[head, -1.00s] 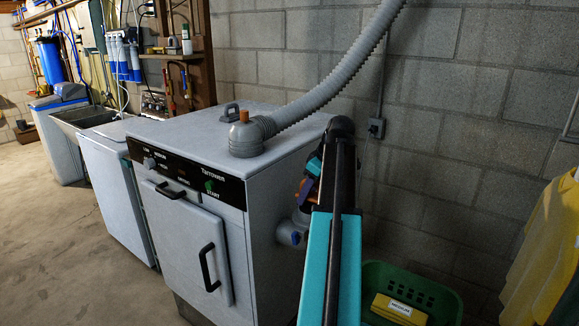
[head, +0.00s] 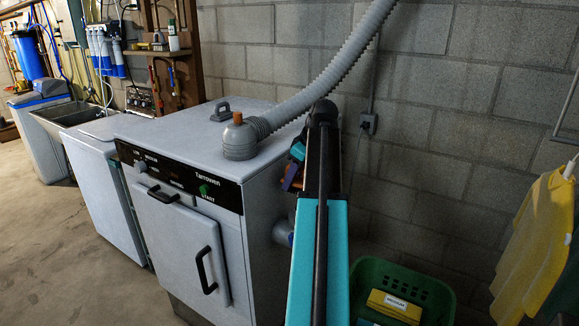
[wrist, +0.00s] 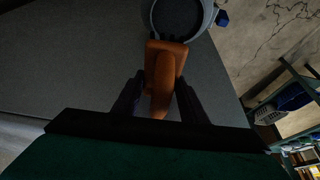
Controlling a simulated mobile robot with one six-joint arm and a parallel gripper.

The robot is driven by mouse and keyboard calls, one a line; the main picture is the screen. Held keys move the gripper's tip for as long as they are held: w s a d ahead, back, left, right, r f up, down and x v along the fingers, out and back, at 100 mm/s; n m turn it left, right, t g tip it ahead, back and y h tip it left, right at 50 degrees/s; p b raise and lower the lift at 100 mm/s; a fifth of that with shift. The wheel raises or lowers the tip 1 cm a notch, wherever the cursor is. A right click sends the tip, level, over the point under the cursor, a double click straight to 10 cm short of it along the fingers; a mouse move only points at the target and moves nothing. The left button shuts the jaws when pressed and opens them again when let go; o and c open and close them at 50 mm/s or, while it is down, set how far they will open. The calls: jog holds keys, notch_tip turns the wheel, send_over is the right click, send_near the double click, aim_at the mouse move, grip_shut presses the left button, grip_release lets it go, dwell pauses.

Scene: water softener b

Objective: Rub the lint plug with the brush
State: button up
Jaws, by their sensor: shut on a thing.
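In the wrist view my gripper (wrist: 160,86) is shut on the brush (wrist: 165,52), which has an orange handle and head. Short dark bristles seem to show at its far edge. Just beyond is a round grey pipe mouth (wrist: 207,14) filled by a dark grey disc, seemingly the lint plug (wrist: 179,17). The bristles are at the near rim of the pipe mouth; I cannot tell whether they touch the plug. In the head view my arm mostly hides the gripper, brush and plug beside the white machine's right side; the grey side pipe (head: 282,232) partly shows.
The white machine (head: 190,240) carries a ribbed grey hose (head: 330,80) with an orange cap (head: 238,118). A green basket (head: 437,300) holding a yellow box (head: 393,306) stands on the floor at right. Yellow cloths (head: 530,235) hang right. A block wall is behind.

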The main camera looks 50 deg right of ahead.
jog(key=shift+s+r+p, duration=0.1)
jog(key=shift+r+p, duration=0.9)
jog(key=shift+r, duration=1)
jog(key=shift+f, duration=0.1)
